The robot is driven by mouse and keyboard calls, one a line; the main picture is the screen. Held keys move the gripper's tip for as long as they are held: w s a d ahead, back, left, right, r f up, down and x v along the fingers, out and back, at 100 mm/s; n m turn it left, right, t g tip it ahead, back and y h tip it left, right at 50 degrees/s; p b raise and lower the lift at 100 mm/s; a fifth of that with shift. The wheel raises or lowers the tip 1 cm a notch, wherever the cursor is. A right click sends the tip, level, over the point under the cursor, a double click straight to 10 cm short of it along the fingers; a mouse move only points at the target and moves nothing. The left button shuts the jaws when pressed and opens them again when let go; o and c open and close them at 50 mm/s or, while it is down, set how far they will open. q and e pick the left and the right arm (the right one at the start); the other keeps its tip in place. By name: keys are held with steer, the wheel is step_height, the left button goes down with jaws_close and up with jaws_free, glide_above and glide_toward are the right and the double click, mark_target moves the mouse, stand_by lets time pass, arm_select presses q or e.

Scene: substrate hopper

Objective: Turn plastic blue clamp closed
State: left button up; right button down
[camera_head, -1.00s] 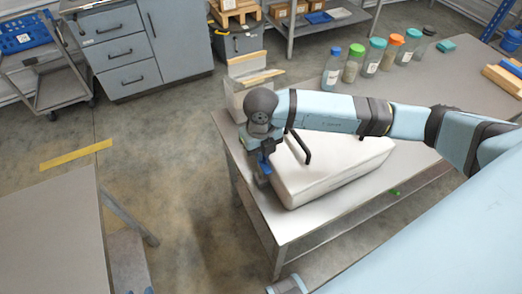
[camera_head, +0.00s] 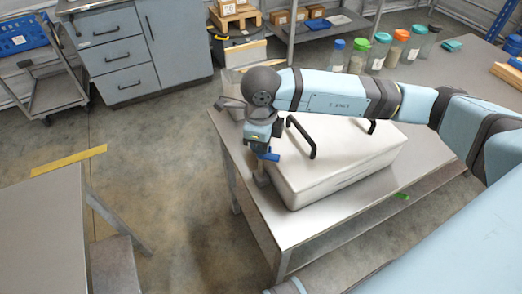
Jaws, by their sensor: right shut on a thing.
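The blue plastic clamp (camera_head: 268,156) shows as a small blue piece at the left end of the white hopper box (camera_head: 325,185). My right gripper (camera_head: 264,152) points down at that end and is shut on the blue clamp. The fingertips and part of the clamp are hidden by the gripper's own body. The box has a black handle (camera_head: 303,136) on its lid, and a second dark handle shows partly behind my right arm. My left gripper is not in view.
The box stands on a grey metal table (camera_head: 310,232). Several lidded jars, one with a blue lid (camera_head: 335,57), stand at the table's back. Another grey table (camera_head: 45,225) is at the left, with open floor between.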

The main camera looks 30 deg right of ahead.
steer(key=shift+f+n+b, duration=0.2)
steer(key=shift+n+b, duration=0.7)
steer(key=shift+b, duration=0.05)
steer(key=shift+w+n+b, duration=0.1)
steer(key=shift+n+b, duration=0.8)
steer(key=shift+b, duration=0.05)
steer(key=shift+n+b, duration=0.8)
steer(key=shift+b, duration=0.05)
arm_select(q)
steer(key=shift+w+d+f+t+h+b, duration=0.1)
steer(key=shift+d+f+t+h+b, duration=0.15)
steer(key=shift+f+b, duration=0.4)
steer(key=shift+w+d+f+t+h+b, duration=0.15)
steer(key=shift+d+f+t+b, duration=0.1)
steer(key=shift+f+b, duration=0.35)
arm_select(e)
steer(key=shift+r+n, duration=0.2)
steer(key=shift+n, duration=1.2)
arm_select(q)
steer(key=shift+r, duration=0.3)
arm_select(e)
steer(key=shift+r, duration=0.1)
steer(key=c, duration=1.2)
jaws_free()
steer(key=shift+c, duration=0.2)
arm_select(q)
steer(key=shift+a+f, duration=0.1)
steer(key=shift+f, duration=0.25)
